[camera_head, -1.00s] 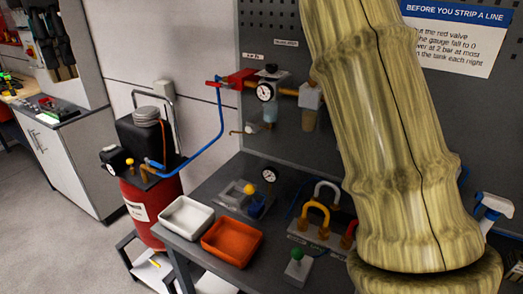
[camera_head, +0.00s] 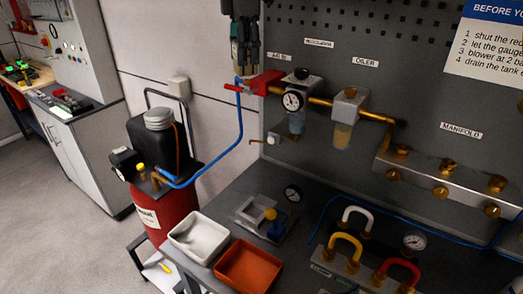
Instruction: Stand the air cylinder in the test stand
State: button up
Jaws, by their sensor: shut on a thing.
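My gripper (camera_head: 244,62) hangs at the top of the picture, fingers pointing down, just above the red valve at the left edge of the pegboard. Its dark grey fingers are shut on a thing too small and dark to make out. I cannot pick out the air cylinder for certain. A light grey fixture (camera_head: 246,213) with a yellow knob and a blue part lies on the bench beside a small gauge. I cannot tell whether it is the test stand.
A white tray (camera_head: 177,240) and an orange tray (camera_head: 229,281) stand at the bench's front left. A red tank (camera_head: 167,214) stands left of the bench.

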jog(key=s+f+n, duration=0.2)
jog(key=f, duration=1)
jog(key=s+d+f+n+p, duration=0.1)
jog(key=s+f+n, duration=0.2)
jog(key=f, duration=1)
jog(key=s+f+n, duration=0.2)
jog(key=f, duration=1.1)
jog(key=shift+s+d, duration=0.25)
jog(key=shift+d, duration=0.1)
